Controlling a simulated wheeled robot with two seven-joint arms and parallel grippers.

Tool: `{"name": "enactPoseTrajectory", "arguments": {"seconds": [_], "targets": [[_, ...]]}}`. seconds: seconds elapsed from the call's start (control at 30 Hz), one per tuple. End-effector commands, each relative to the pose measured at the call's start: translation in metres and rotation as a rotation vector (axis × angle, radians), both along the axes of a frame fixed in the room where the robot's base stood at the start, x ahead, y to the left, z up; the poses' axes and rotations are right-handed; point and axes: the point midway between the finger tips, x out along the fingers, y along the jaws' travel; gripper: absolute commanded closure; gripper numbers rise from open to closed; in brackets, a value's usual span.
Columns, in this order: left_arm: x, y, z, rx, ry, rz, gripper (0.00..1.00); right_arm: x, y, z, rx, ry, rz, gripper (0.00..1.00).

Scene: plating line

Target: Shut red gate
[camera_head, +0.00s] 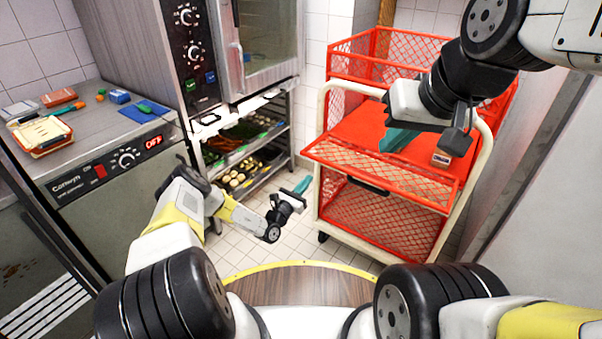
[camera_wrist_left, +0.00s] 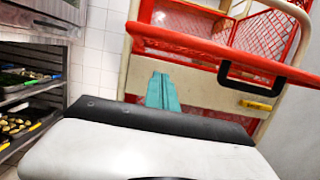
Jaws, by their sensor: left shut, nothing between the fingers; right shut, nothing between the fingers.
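The red gate (camera_head: 400,182) is the mesh front panel of a red mesh cart (camera_head: 345,62). It appears tipped down and outward, leaving the red shelf behind it exposed. A black handle (camera_head: 368,186) sits at its front edge; the handle also shows in the left wrist view (camera_wrist_left: 265,77). My left gripper (camera_head: 301,186) is shut and empty, low and left of the gate. Its teal fingers (camera_wrist_left: 162,92) point toward the cart in the left wrist view, apart from the handle. My right gripper (camera_head: 398,139) is shut and empty above the shelf, partly hiding it.
A small box (camera_head: 441,158) lies on the cart's shelf near the right. A cream tubular frame (camera_head: 483,165) borders the cart. An oven with food racks (camera_head: 240,150) stands left, beside a steel counter (camera_head: 85,140). Tiled floor is free between oven and cart.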

Motion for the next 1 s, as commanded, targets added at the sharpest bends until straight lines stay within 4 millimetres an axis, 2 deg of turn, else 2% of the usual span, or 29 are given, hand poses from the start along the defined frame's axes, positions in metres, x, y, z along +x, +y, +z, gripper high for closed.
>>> {"name": "enactPoseTrajectory", "arguments": {"seconds": [0.17, 0.3, 0.43, 1.0], "targets": [[0.026, -0.019, 0.008, 0.0, -0.002, -0.002, 1.0, 0.0, 0.0, 0.0, 0.0, 0.0, 0.0, 1.0], [0.025, -0.016, 0.031, 0.001, -0.002, -0.002, 1.0, 0.0, 0.0, 0.0, 0.0, 0.0, 0.0, 1.0], [0.025, -0.017, 0.042, 0.0, 0.0, -0.002, 1.0, 0.0, 0.0, 0.0, 0.0, 0.0, 0.0, 1.0], [0.025, -0.015, 0.049, 0.006, 0.006, -0.002, 1.0, 0.0, 0.0, 0.0, 0.0, 0.0, 0.0, 1.0]]}}
